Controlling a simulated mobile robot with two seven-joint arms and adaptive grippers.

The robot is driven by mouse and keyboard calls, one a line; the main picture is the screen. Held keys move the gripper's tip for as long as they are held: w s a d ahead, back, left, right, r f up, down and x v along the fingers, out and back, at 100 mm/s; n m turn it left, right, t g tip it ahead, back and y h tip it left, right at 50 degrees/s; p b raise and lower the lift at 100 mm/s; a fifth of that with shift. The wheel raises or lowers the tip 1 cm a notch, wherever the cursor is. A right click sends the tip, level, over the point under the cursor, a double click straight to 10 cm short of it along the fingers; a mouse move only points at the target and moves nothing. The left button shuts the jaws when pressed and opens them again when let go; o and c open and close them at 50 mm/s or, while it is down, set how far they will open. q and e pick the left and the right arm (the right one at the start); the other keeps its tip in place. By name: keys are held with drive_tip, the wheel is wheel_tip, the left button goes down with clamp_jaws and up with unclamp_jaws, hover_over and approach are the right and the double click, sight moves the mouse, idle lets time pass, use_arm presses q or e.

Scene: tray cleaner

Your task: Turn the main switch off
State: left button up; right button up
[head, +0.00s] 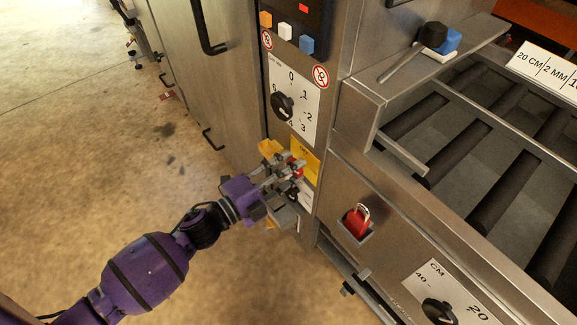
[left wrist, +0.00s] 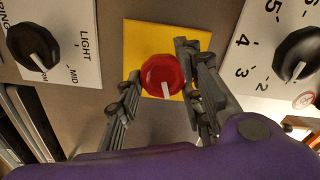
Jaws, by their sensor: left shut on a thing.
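The main switch is a red rotary knob (left wrist: 162,75) with a white pointer mark, on a yellow plate (left wrist: 143,40) on the steel machine front. In the head view the yellow plate (head: 306,160) shows beside my gripper, and the red knob is mostly hidden behind the fingers. My left gripper (head: 287,172) is at the knob. In the left wrist view its two fingers (left wrist: 158,90) stand on either side of the knob, the right finger close against it. The white pointer points down in that view. My right gripper is in neither view.
A numbered black dial (head: 282,106) sits above the yellow plate, and a black LIGHT dial (left wrist: 33,47) is beside it in the wrist view. A red padlock (head: 357,222) hangs to the right. A roller conveyor (head: 505,200) lies farther right.

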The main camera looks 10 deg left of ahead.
use_arm(q)
drive_tip(key=shift+s+d+f+n+p, duration=0.15)
drive_tip(key=shift+n+p, duration=1.75)
drive_tip(key=shift+n, duration=1.5)
drive_tip(key=shift+s+d+r+n+p, duration=0.15)
drive_tip(key=shift+n+p, duration=1.75)
drive_tip(key=shift+n, duration=1.5)
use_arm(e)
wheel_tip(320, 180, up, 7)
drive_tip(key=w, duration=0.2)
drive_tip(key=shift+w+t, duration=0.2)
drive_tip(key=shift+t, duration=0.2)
use_arm(q)
drive_tip(key=shift+f, duration=0.1)
drive_tip(key=o, duration=1)
drive_tip(key=shift+o, duration=0.3)
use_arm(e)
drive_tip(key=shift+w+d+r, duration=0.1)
use_arm(q)
drive_tip(key=shift+a, duration=0.1)
drive_tip(key=v, duration=1.2)
